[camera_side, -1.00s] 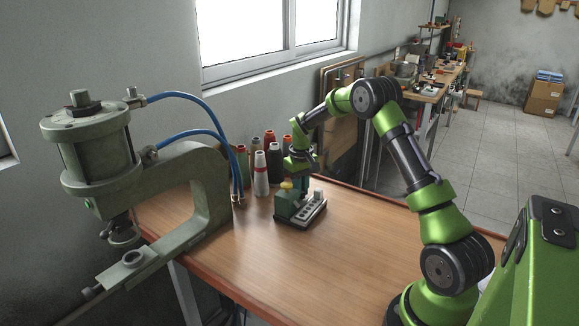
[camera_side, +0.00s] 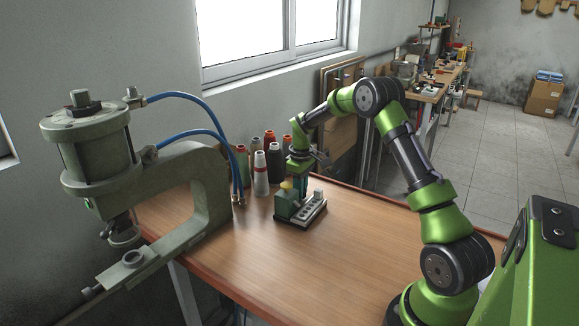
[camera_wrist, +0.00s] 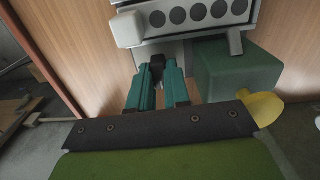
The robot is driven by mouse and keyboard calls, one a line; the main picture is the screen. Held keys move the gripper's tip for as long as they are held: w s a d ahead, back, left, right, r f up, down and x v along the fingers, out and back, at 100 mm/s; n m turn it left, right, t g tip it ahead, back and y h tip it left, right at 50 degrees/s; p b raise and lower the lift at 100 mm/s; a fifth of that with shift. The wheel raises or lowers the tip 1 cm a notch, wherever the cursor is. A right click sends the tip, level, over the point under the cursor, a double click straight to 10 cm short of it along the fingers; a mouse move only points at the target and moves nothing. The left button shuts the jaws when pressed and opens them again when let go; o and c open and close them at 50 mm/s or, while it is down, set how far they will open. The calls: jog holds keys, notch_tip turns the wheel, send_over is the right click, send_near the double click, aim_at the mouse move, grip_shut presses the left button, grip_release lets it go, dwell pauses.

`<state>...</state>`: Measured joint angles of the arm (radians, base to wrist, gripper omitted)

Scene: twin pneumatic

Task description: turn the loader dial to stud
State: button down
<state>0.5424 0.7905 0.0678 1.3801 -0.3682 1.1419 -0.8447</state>
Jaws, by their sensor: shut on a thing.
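The loader (camera_side: 312,213) is a small unit on the wooden table, with a pale face holding a row of dark round holes. It also shows at the top of the wrist view (camera_wrist: 205,32). My gripper (camera_wrist: 158,68) points down at it with teal fingers close together on a small dark piece (camera_wrist: 157,60), which seems to be the dial. The fingers hide most of this piece, and I cannot read any mark or setting. In the side view my gripper (camera_side: 300,190) stands right behind the loader.
A green block (camera_wrist: 235,70) and a yellow knob (camera_wrist: 262,108) sit beside the fingers. Several thread cones (camera_side: 261,174) stand behind the loader. A large grey-green press (camera_side: 205,190) with blue hoses stands left. The table front (camera_side: 270,265) is clear.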

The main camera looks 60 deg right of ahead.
jog(key=shift+r, duration=0.1)
jog(key=c, duration=1.1)
grip_release()
notch_tip(320, 180, up, 17)
jog(key=shift+f, duration=0.1)
